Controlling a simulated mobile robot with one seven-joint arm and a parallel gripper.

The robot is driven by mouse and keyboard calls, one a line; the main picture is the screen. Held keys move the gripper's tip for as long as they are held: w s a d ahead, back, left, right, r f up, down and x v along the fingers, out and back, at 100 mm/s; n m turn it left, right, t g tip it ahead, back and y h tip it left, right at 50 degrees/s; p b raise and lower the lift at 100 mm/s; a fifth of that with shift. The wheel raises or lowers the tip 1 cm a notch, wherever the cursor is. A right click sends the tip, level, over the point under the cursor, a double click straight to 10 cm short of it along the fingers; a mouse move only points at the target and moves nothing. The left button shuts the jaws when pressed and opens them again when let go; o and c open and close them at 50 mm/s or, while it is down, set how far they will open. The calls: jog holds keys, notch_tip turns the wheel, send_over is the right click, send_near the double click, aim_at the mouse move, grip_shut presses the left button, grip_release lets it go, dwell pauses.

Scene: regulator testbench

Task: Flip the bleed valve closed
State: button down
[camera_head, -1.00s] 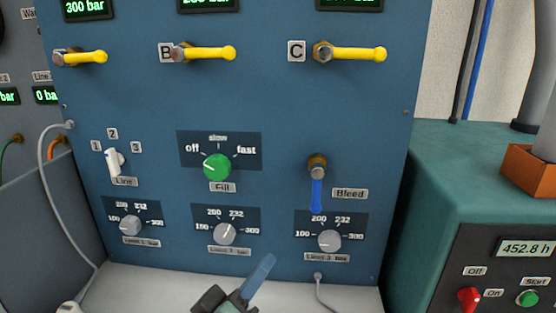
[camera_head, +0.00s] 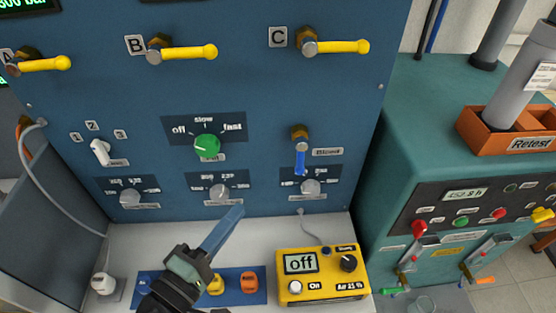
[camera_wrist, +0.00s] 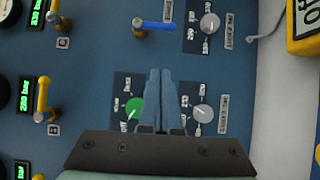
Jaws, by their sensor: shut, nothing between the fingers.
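The bleed valve (camera_head: 300,158) is a blue lever on a brass fitting, at the lower right of the blue panel. Its lever hangs straight down, left of the "Bleed" label (camera_head: 328,152). In the wrist view, which is turned sideways, the lever (camera_wrist: 158,25) shows at the top, beyond my fingertips. My gripper (camera_head: 238,210) is shut and empty, below and left of the valve and apart from it. In the wrist view my two blue fingers (camera_wrist: 160,72) lie together in front of the fill and limit knobs.
Yellow levers, including C (camera_head: 340,47), sit above. The green fill knob (camera_head: 207,146) is left of the valve, and a limit knob (camera_head: 311,188) lies just below the lever. A yellow meter (camera_head: 322,275) stands on the white bench. A teal machine (camera_head: 420,130) stands at right.

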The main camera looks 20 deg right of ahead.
aim_at(301, 159)
jog(key=shift+d, duration=0.1)
jog(key=s+d+p+x, duration=0.1)
jog(key=s+p+x, duration=0.1)
jog(key=x, duration=1)
jog(key=shift+w+d+p, duration=0.2)
jog(key=shift+d+p, duration=0.45)
jog(key=shift+p, duration=0.05)
jog(key=shift+f, duration=0.2)
jog(key=shift+d+f+n+b, duration=0.15)
jog(key=shift+n+b, duration=0.25)
jog(key=shift+b, duration=0.8)
